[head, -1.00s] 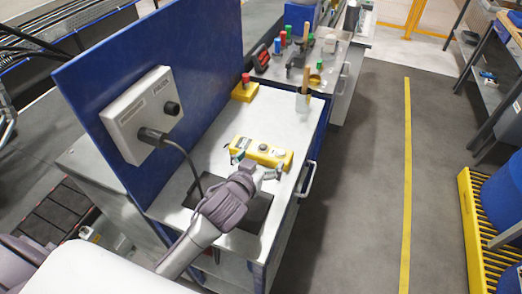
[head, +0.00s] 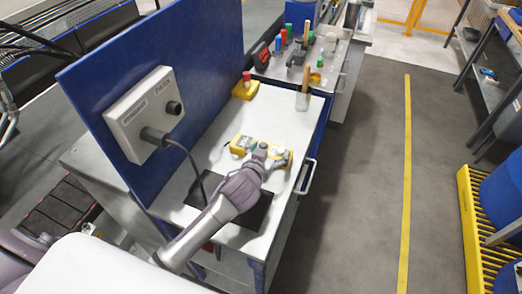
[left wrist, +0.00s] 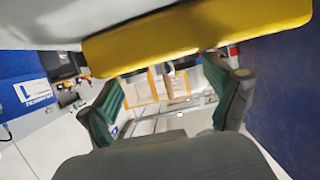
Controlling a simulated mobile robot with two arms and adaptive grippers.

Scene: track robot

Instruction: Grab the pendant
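The yellow pendant (head: 286,158) lies on the light top of the workbench, its middle hidden behind my left gripper (head: 262,150) in the head view. In the left wrist view the pendant (left wrist: 195,36) shows as a long yellow bar across the top, just past the fingertips. My left gripper (left wrist: 168,92) is open there, its two green-padded fingers wide apart with nothing between them. I cannot tell whether a finger touches the pendant. My right gripper is in neither view.
A blue panel (head: 150,60) with a grey control box (head: 143,112) and a dark cable stands along the bench's left side. A dark rectangle (head: 252,213) is on the near bench top.

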